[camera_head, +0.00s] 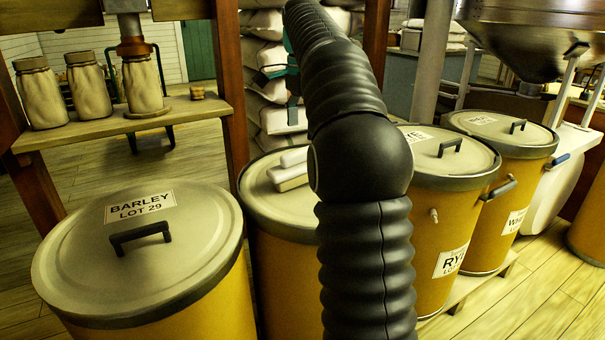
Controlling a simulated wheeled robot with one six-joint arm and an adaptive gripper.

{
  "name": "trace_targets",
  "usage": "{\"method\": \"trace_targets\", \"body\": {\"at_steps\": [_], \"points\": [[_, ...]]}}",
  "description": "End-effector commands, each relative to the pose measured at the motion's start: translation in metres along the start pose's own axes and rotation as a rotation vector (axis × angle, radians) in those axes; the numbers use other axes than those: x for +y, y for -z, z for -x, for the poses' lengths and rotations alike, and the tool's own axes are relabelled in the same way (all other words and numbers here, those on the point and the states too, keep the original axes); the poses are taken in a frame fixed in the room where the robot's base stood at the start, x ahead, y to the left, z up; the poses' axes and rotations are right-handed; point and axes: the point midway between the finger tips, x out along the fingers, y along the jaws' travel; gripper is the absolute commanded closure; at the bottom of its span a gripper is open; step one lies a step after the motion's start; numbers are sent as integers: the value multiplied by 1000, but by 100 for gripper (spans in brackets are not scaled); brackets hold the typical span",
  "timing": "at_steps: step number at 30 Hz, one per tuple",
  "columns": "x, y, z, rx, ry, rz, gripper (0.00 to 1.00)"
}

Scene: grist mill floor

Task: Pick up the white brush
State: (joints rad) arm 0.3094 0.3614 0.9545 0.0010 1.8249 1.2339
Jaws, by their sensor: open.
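A white, blocky object (287,174) that looks like the white brush lies on the pale lid of the second drum (258,204) from the left. A second white piece shows just behind it; I cannot tell if it is part of the same thing. Their right ends are hidden by my black ribbed arm, which rises through the middle of the view and leaves at the top edge.
The barley drum (195,255) with a dark lid handle stands front left. The rye drum (436,230) and another drum (510,185) stand right of my arm. A wooden shelf (190,118) with several jars is at left. Stacked sacks (265,90) rise behind.

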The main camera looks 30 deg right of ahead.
Motion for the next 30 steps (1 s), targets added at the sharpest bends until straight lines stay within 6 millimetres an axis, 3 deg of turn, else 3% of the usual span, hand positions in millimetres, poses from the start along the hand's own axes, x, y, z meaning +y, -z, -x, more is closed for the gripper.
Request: {"method": "trace_targets", "body": {"at_steps": [3, 13, 21, 30], "points": [[0, 0, -22, 0, 0, 1, 12], [2, 0, -45, 0, 1, 1, 12], [4, 2, -82, 0, 1, 2, 12], [4, 2, -88, 1, 2, 2, 12]]}}
